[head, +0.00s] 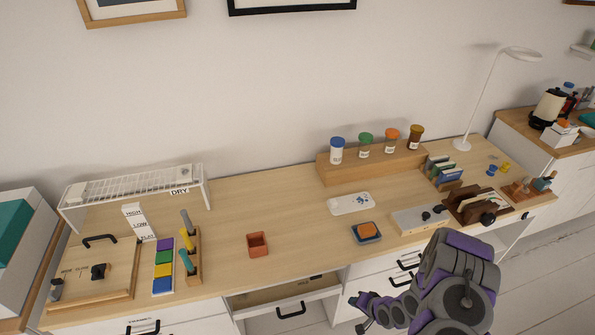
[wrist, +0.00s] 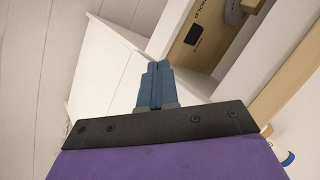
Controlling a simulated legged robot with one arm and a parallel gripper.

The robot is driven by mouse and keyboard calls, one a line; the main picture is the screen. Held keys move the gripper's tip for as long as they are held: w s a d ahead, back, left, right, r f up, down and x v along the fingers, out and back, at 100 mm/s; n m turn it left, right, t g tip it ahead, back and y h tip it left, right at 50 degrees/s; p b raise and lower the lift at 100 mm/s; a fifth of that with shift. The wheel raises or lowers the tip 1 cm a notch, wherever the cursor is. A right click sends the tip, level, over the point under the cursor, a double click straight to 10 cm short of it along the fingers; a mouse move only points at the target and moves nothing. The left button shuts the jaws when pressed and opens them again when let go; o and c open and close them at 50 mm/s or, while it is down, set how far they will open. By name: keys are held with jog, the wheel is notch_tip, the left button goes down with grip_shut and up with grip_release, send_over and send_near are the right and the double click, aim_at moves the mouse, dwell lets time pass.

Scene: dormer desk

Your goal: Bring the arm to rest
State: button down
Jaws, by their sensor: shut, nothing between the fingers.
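My arm, purple and grey, reaches in from the bottom right in the head view, in front of the desk's drawer fronts. My gripper (head: 362,312) is at its lower left end, below the desk top's front edge. In the wrist view my gripper (wrist: 158,66) shows blue-grey fingers pressed together with nothing between them. White drawer fronts and an opened wood-bottomed space lie beyond the fingertips there. No contact with the desk can be made out.
A drawer (head: 270,297) stands open under the desk, left of my gripper.

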jog(key=w+d+r+n+g+h, duration=0.1)
jog(key=d+r+h, duration=0.25)
jog(key=r, duration=0.45)
jog(key=w+d+r+n+g+h, duration=0.1)
jog(key=w+d+r+n+h, duration=0.1)
jog(key=d+r, duration=0.5)
jog(key=s+a+r+g+h, duration=0.15)
jog(key=s+r, duration=0.25)
jog(key=r, duration=0.5)
jog(key=s+a+r+g, duration=0.1)
jog(key=s+a+r, duration=0.2)
jog(key=r, duration=0.5)
jog(key=s+a+r+n+g, duration=0.1)
jog(key=s+a+r, duration=0.3)
jog(key=s, duration=0.5)
jog(key=s+a+r+n+g+y, duration=0.1)
jog(key=s+a+r, duration=0.3)
jog(key=s+r, duration=0.3)
jog(key=s+a+r+n+g, duration=0.1)
jog(key=s+a+r, duration=0.3)
jog(key=s, duration=0.7)
jog(key=shift+s+r+g+y, duration=0.2)
jog(key=shift+r+g+y, duration=0.2)
jog(key=shift+r, duration=0.55)
jog(key=shift+a, duration=0.25)
jog(key=shift+d, duration=0.1)
